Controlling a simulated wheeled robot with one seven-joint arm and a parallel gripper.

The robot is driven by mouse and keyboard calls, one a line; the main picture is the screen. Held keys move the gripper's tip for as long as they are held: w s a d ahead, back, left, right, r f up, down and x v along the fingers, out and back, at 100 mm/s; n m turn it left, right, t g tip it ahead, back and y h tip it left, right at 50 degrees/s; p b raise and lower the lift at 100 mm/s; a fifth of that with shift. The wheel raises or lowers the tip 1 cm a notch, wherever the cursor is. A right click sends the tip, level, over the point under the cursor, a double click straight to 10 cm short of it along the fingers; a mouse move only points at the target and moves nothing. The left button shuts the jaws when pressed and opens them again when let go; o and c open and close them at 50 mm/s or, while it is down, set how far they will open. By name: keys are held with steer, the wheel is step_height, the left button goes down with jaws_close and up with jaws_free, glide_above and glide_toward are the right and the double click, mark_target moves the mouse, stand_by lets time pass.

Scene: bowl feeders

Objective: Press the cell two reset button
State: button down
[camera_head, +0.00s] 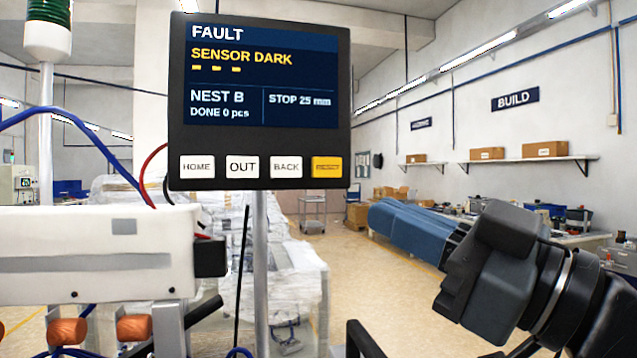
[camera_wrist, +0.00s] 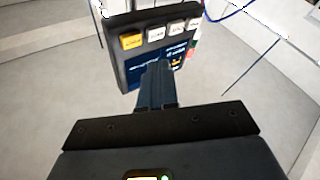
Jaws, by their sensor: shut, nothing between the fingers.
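A dark control panel (camera_head: 260,100) stands on a grey post and reads FAULT, SENSOR DARK, NEST B. Its yellow RESET button (camera_head: 327,167) is the rightmost of the row under the screen, beside white HOME, OUT and BACK keys. No cell number is readable on it. My gripper (camera_head: 380,216) is shut and empty, its blue fingers pointing left, to the right of and below the RESET button. In the wrist view the panel (camera_wrist: 118,72) appears upside down; the shut fingers (camera_wrist: 155,66) overlap its screen, and the yellow button (camera_wrist: 131,41) shows above and left of the fingertips.
A white machine housing (camera_head: 95,255) with orange parts below stands at left, beside a green-topped beacon (camera_head: 47,30). Wrapped pallets (camera_head: 300,270) stand behind the panel. Shelves and a bench (camera_head: 540,225) line the right wall. Open floor lies between panel and arm.

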mark_target(326, 168)
steer(key=r+n+g, duration=0.1)
steer(key=a+r+n+y, duration=0.1)
steer(key=r, duration=0.1)
steer(key=s+a+r+n+g, duration=0.1)
steer(key=shift+r+g+y, duration=0.3)
steer(key=shift+r+y, duration=0.05)
steer(key=shift+y, duration=0.05)
steer(key=shift+w+a+b, duration=0.1)
steer(key=shift+w+a, duration=0.2)
steer(key=shift+w, duration=1.15)
steer(key=shift+w+a+b, duration=0.15)
steer(key=shift+w+a, duration=0.15)
steer(key=shift+w, duration=1.1)
steer(key=shift+w+a+b, duration=0.1)
steer(key=shift+w+a, duration=0.2)
steer(key=shift+w, duration=1.15)
steer(key=shift+w, duration=0.15)
steer(key=shift+w+b, duration=0.25)
steer(key=shift+b, duration=0.1)
